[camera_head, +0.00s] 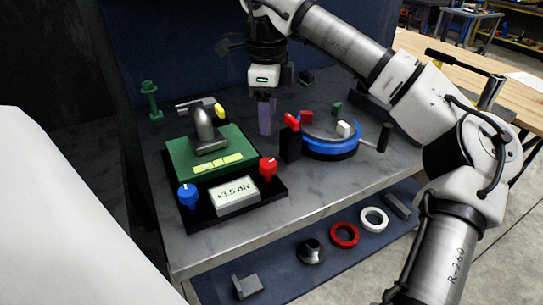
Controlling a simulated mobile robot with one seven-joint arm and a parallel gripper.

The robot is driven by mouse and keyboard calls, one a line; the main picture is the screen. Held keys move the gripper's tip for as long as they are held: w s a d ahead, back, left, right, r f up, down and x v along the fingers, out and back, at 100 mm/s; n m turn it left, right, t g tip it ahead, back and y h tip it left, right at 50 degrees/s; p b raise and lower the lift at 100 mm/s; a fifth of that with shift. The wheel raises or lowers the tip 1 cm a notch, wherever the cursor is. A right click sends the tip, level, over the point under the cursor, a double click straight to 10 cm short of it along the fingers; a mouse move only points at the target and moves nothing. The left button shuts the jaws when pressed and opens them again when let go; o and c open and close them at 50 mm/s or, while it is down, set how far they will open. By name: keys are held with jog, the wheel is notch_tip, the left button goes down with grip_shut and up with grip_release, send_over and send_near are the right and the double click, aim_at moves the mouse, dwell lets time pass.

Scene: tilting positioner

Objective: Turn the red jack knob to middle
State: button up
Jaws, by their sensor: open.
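The red jack knob (268,167) stands at the right front corner of the tilting positioner, right of the display (236,195), which reads +3.5 div. The pointer direction on the red knob is too small to tell. A blue knob (188,195) sits at the positioner's left front corner. The green tilting plate (183,160) carries a grey fixture and a yellow level strip (218,162). My gripper (265,100) is open, behind and above the red knob, and apart from it. Its fingertips are hard to make out against a purple upright shape (265,117) below it.
A blue round turntable (328,147) with a white block (343,129) and red parts (292,122) stands right of the positioner. A green post (151,98) is at the back left. A lower shelf (290,275) holds rings and loose parts. The front table strip is clear.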

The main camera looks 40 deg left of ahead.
aim_at(268, 163)
notch_tip(268, 163, down, 12)
jog(key=shift+f+p, duration=0.1)
jog(key=shift+p, duration=0.6)
jog(key=c, duration=1)
jog(key=shift+n, duration=0.3)
